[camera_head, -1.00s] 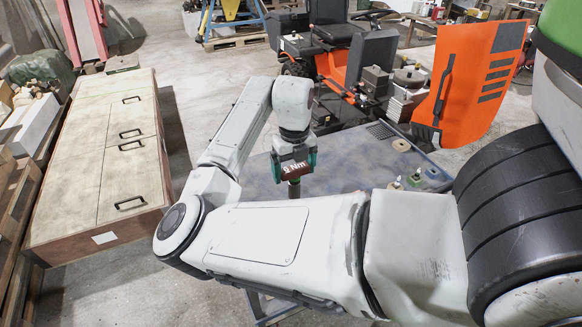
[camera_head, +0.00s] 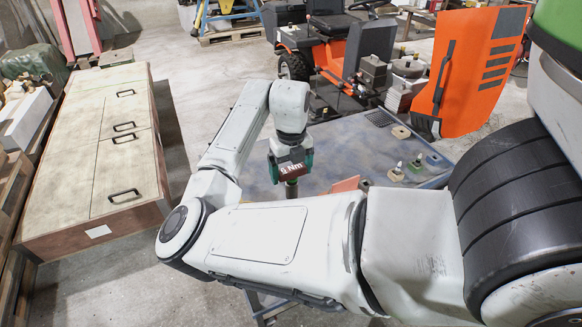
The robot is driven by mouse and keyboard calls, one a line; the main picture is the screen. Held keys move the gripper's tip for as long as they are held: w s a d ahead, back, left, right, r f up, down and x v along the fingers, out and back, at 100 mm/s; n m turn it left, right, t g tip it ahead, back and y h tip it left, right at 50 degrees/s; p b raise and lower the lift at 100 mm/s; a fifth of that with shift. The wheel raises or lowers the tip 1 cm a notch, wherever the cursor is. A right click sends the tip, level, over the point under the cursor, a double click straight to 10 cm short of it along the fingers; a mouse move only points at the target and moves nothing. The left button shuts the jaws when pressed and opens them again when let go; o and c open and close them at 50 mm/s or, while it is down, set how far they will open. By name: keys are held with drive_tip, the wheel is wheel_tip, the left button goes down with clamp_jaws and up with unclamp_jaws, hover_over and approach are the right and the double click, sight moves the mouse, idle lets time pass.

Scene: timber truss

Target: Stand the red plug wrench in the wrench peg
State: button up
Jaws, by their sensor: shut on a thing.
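The red plug wrench (camera_head: 291,169) is held upright in my gripper (camera_head: 291,162). Its red body carries a "9 Nm" label, and a grey shaft hangs down below it over the blue-grey table (camera_head: 345,145). The teal fingers of my gripper are shut on the red body from both sides. The lower end of the shaft runs behind my own arm, so I cannot tell whether it touches anything. I cannot make out the wrench peg; my forearm hides the near part of the table.
Small blocks holding pale plugs (camera_head: 396,173) stand at the table's right. A ring-like piece (camera_head: 401,132) and a dark grille (camera_head: 379,118) lie at its back. An orange-brown piece (camera_head: 345,185) shows behind my arm. A mower (camera_head: 335,55) stands behind; a drawer cabinet (camera_head: 95,150) is left.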

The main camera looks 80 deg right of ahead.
sight(291, 183)
drive_tip(key=shift+f+b, duration=1.65)
drive_tip(key=shift+f, duration=0.95)
drive_tip(key=shift+f+b, duration=1.55)
drive_tip(key=shift+f, duration=0.65)
drive_tip(key=o, duration=1.6)
wheel_tip(291, 183, up, 11)
drive_tip(key=shift+f+b, duration=0.1)
drive_tip(key=shift+b, duration=0.35)
